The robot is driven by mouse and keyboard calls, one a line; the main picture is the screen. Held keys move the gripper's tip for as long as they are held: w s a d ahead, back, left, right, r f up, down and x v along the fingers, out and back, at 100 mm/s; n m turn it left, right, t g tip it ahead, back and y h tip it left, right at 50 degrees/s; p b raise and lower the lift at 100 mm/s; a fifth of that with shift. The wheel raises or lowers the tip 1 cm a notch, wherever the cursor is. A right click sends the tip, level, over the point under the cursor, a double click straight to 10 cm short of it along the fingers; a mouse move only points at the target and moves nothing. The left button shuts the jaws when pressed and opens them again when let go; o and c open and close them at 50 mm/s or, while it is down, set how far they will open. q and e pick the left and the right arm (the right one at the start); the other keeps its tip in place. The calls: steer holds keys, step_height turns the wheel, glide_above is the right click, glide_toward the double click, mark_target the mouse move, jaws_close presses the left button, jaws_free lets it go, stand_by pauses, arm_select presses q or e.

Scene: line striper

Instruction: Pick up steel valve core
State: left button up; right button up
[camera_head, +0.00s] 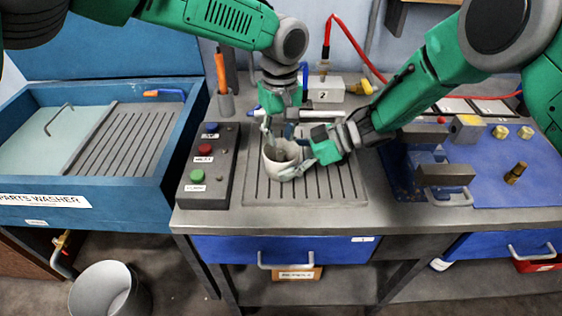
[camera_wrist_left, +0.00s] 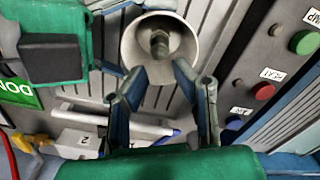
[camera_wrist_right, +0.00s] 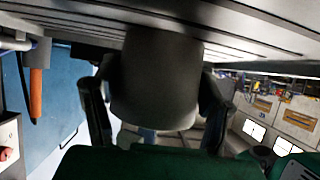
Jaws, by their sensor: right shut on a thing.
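The steel valve core (camera_head: 281,155) stands inside a pale grey cup (camera_head: 287,172) on the slatted tray. In the left wrist view the valve core (camera_wrist_left: 160,43) shows as a grey stub within the cup's rim (camera_wrist_left: 127,48). My left gripper (camera_head: 280,134) points down at the cup from above. Its fingers (camera_wrist_left: 156,74) are apart with nothing between them, near the cup's rim. My right gripper (camera_head: 318,157) comes in from the right and is shut around the cup. The right wrist view shows the cup's wall (camera_wrist_right: 155,85) between its two fingers; the core is hidden there.
A grey button box (camera_head: 207,165) stands left of the slatted tray (camera_head: 335,190). A small box marked 2 (camera_head: 325,91) and a marker lie behind the cup. A vise (camera_head: 440,175) and brass fittings (camera_head: 514,173) sit to the right. The blue parts washer (camera_head: 100,190) is far left.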

mark_target(282, 151)
arm_select(q)
steer(key=f, duration=0.5)
steer(key=shift+s+d, duration=0.2)
steer(key=shift+s, duration=0.2)
arm_select(e)
steer(key=shift+d, duration=0.1)
arm_select(q)
jaws_close()
step_height(282, 151, up, 10)
arm_select(e)
steer(key=o, duration=0.9)
steer(key=shift+o, duration=0.2)
